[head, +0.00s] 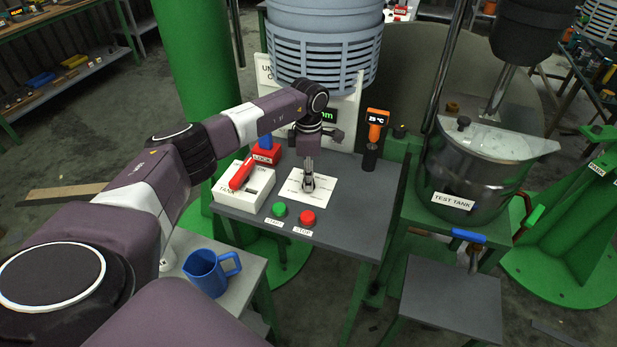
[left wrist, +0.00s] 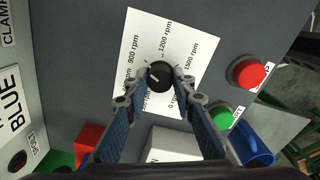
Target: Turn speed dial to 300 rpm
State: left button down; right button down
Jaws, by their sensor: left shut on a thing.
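The speed dial (left wrist: 160,75) is a round black knob with a light pointer mark, in the middle of a white card (left wrist: 185,40). Labels 900, 1200 and 1500 rpm are readable in the left wrist view; others are partly hidden by the fingers. My left gripper (head: 307,186) points down at the card on the grey control table. In the left wrist view its fingertips (left wrist: 159,84) are closed around the two sides of the dial. The exact reading of the pointer is too small to tell. A green display (head: 328,116) behind my wrist is mostly hidden. My right gripper is out of view.
A green button (head: 279,209) and red stop button (head: 308,217) sit at the table's front. A white box with a red switch (head: 241,176) and a red lock block (head: 266,154) stand left. A blue jug (head: 206,274) stands lower left.

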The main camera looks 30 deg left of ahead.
pick_arm(q)
jog(key=shift+n, duration=0.9)
jog(key=n, duration=0.3)
jog(key=shift+r+b, duration=0.1)
jog(key=shift+b, duration=0.25)
jog(key=n, duration=0.6)
jog(key=shift+w+n, duration=0.1)
jog(key=shift+n, duration=0.3)
jog(key=n+p, duration=0.1)
jog(key=n, duration=0.3)
jog(key=shift+r+n, duration=0.1)
jog(key=shift+n, duration=0.2)
jog(key=n+p, duration=0.1)
jog(key=n, duration=0.3)
jog(key=shift+n, duration=0.4)
